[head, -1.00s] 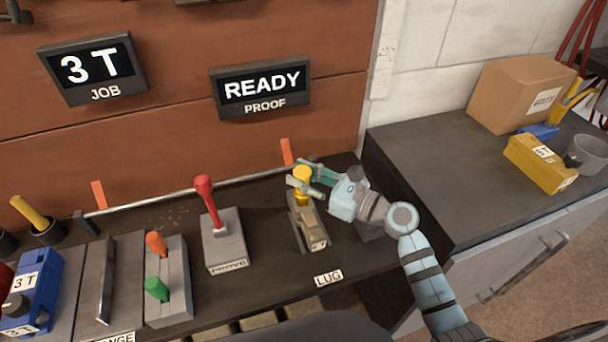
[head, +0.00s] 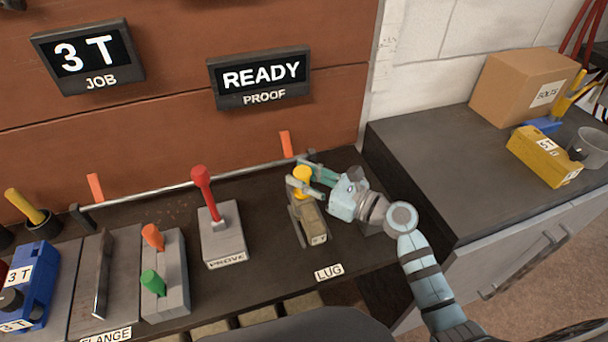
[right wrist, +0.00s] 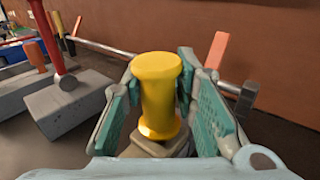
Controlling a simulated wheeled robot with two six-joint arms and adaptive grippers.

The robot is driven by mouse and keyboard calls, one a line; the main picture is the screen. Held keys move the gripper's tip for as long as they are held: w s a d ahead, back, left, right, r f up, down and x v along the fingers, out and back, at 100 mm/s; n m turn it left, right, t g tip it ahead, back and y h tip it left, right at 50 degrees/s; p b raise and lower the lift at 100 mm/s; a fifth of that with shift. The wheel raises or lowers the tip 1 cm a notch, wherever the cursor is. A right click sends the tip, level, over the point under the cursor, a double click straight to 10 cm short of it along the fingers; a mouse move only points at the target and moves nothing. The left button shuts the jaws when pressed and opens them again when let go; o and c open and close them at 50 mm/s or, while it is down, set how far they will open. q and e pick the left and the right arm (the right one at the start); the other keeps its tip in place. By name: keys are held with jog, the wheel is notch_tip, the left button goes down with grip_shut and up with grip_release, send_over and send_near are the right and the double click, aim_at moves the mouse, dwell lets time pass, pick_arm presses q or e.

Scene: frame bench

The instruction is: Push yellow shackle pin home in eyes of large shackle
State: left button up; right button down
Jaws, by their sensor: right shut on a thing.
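The yellow shackle pin (head: 301,174) stands at the top of the lug (head: 312,222) on the bench. In the right wrist view the pin (right wrist: 160,95) is upright, with its wide head toward the camera. My right gripper (head: 308,178) reaches in from the right and is shut on the pin, its teal pads on either side of it in the wrist view. A grey shackle (head: 294,222) shows beside the lug, partly hidden. The shackle's eyes are hidden by the pin and fingers, so I cannot tell how deep the pin sits. My left gripper is not in view.
A red-handled lever on a PROVE block (head: 223,238) stands left of the lug. Further left are the green and orange pegs (head: 153,285) and a blue 3 T block (head: 36,287). A thin rail (head: 150,192) runs behind. A cabinet (head: 440,165) stands right.

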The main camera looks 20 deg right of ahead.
jog(key=shift+f+b, duration=0.3)
jog(key=shift+f, duration=0.15)
jog(key=c, duration=1.2)
grip_release()
notch_tip(320, 180, up, 10)
jog(key=shift+r, duration=0.1)
